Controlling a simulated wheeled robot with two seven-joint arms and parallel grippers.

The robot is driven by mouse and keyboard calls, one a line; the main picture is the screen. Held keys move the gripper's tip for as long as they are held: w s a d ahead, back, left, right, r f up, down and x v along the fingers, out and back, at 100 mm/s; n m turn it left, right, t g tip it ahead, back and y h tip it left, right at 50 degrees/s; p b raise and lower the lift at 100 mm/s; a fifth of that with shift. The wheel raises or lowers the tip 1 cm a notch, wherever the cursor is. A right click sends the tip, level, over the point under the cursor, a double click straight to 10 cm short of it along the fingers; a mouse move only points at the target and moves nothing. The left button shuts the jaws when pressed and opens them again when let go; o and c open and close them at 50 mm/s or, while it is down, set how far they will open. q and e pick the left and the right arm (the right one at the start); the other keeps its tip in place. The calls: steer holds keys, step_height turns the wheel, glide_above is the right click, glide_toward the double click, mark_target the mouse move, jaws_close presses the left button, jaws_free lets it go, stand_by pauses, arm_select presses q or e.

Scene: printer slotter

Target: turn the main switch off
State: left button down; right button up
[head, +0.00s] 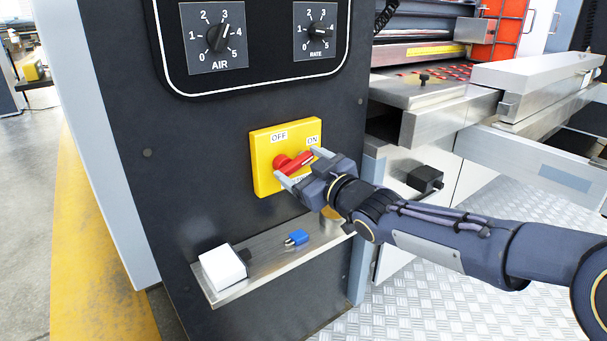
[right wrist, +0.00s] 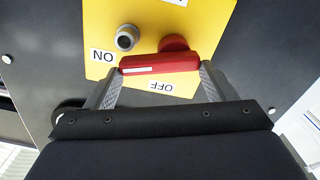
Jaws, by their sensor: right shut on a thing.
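The main switch is a red handle (head: 293,162) on a yellow plate (head: 262,172) fixed to the dark machine panel. The plate has an OFF label at its top and an ON label at its right. The handle slants up to the right, its upper end towards ON. My right gripper (head: 302,168) is shut on the handle, with one finger at each end of it. In the right wrist view, the red handle (right wrist: 160,63) lies between the two fingertips, and its white-marked end is beside ON. My left gripper is not in view.
Above are the AIR dial (head: 217,39) and RATE dial (head: 316,29). Below is a metal shelf (head: 275,265) with a white box (head: 223,267) and a small blue item (head: 297,238). Metal rails (head: 450,120) stand to the right. A grey cylinder (right wrist: 126,38) sits on the plate.

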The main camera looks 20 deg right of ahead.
steer(key=n+b, duration=0.1)
steer(key=n, duration=0.1)
steer(key=n+b, duration=0.2)
steer(key=shift+s+a+n, duration=0.1)
steer(key=shift+a+n, duration=0.2)
steer(key=shift+a, duration=0.05)
steer(key=n, duration=0.1)
steer(key=n+b, duration=0.2)
steer(key=shift+s+a+r+n, duration=0.1)
steer(key=shift+a+n, duration=0.15)
steer(key=shift+n, duration=0.05)
steer(key=n, duration=0.1)
steer(key=n+b, duration=0.1)
steer(key=shift+s+a+n, duration=0.1)
steer(key=shift+a+n, duration=0.15)
steer(key=shift+n, duration=0.05)
steer(key=shift+a+n, duration=0.2)
steer(key=shift+n, duration=1.4)
steer(key=shift+s, duration=0.1)
steer(key=o, duration=1)
steer(key=shift+s+r, duration=0.1)
steer(key=p+v, duration=0.2)
steer(key=v, duration=0.5)
steer(key=shift+s, duration=0.25)
